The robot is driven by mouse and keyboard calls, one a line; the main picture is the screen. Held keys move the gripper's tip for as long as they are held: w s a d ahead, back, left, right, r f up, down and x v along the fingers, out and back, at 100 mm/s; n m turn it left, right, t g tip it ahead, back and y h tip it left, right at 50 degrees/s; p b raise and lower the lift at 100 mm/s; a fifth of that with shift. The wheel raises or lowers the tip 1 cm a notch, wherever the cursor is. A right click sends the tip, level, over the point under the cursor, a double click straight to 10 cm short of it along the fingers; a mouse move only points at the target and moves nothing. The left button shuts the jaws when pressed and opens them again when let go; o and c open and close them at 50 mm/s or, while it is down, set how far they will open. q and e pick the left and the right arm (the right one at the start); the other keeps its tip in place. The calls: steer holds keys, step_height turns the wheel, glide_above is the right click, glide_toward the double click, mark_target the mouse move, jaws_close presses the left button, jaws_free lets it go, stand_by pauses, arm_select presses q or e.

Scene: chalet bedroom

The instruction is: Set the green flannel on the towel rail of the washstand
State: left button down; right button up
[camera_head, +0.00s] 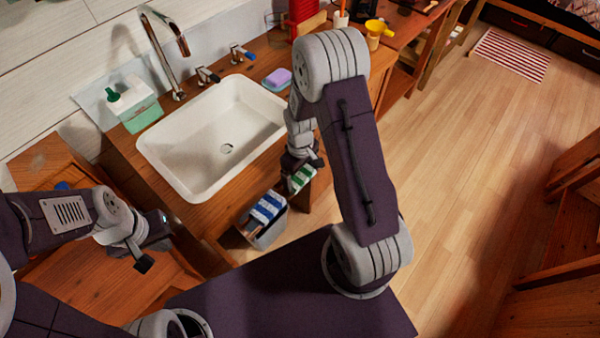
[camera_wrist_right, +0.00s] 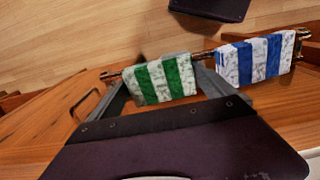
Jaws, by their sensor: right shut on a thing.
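The green-and-white striped flannel (camera_wrist_right: 160,80) is between the fingers of my right gripper (camera_wrist_right: 160,88), which is shut on it. In the wrist view its upper edge lies along the towel rail (camera_wrist_right: 205,54), and it appears draped over it. In the head view the green flannel (camera_head: 301,178) shows just below my right gripper (camera_head: 302,163), at the front of the washstand (camera_head: 205,222). My left gripper (camera_head: 150,245) is at the lower left, away from the flannel; its finger opening is unclear.
A blue-and-white striped cloth (camera_wrist_right: 255,58) hangs on the same rail, beside the green one. The white basin (camera_head: 215,140), tap (camera_head: 165,50), green-and-white dispenser (camera_head: 133,102) and purple soap (camera_head: 278,78) are on the washstand. Open wooden floor (camera_head: 470,150) lies to the right.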

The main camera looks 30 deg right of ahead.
mark_target(300, 175)
steer(key=shift+s+f, duration=0.1)
steer(key=shift+f, duration=0.05)
steer(key=o, duration=1)
steer(key=shift+c, duration=0.2)
steer(key=shift+r, duration=0.45)
step_height(300, 175, up, 12)
steer(key=p, duration=0.2)
steer(key=s+a+r+m+t, duration=0.1)
steer(key=s+a+m, duration=0.3)
steer(key=s, duration=0.5)
steer(key=shift+s+r+m+p, duration=0.25)
steer(key=shift+r+m+p, duration=0.05)
steer(key=shift+r, duration=0.25)
